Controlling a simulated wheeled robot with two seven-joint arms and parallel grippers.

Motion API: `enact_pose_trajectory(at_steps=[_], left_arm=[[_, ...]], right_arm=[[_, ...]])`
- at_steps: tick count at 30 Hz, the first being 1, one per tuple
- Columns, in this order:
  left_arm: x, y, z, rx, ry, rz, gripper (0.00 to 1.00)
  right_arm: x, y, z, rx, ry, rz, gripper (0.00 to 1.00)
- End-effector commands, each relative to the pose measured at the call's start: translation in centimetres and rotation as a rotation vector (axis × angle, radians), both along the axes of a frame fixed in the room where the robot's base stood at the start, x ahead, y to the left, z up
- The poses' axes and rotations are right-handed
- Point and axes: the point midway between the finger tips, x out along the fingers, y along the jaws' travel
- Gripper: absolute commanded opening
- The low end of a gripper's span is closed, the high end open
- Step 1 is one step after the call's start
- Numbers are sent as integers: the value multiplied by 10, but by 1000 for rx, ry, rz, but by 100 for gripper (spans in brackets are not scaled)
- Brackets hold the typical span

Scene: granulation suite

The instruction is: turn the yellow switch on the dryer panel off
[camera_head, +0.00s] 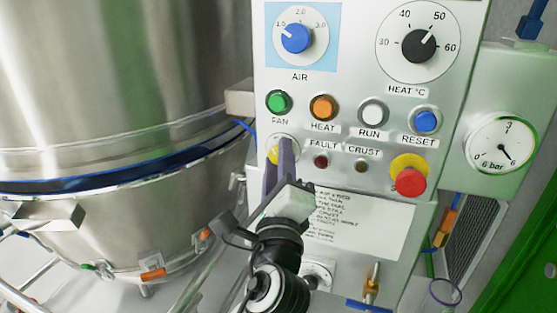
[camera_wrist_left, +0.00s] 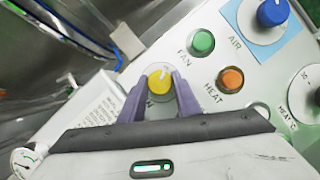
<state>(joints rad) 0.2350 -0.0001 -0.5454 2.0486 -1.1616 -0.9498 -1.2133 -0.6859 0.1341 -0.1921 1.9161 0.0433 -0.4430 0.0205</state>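The yellow switch (camera_head: 273,154) sits on the dryer panel (camera_head: 350,185), below the green FAN button and left of the FAULT lamp. In the head view it is partly covered by the purple fingers of my left gripper (camera_head: 284,150). In the left wrist view the round yellow knob (camera_wrist_left: 158,84) carries a pale pointer mark. There my left gripper (camera_wrist_left: 159,78) has its two fingers apart, one on each side of the knob, with narrow gaps showing. Any lettering around the switch is hidden or too small to read. My right gripper is not in view.
Above are the green FAN (camera_head: 279,102), orange HEAT (camera_head: 323,107), white RUN and blue RESET buttons. A red emergency stop (camera_head: 410,182) is at right, beside a pressure gauge (camera_head: 502,143). A steel vessel (camera_head: 110,90) stands close on the left.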

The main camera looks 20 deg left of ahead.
Motion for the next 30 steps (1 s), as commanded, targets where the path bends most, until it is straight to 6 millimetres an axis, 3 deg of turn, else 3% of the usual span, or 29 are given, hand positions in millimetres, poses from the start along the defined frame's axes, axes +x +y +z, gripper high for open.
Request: enact_pose_trajectory(at_steps=[1,3,20,30], left_arm=[[0,0,0,-2,0,0,38],[0,0,0,-1,1,0,48],[0,0,-1,26,-1,0,48],[0,2,-3,429,-17,1,48]], right_arm=[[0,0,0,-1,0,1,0],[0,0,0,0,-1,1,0],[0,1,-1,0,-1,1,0],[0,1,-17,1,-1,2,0]])
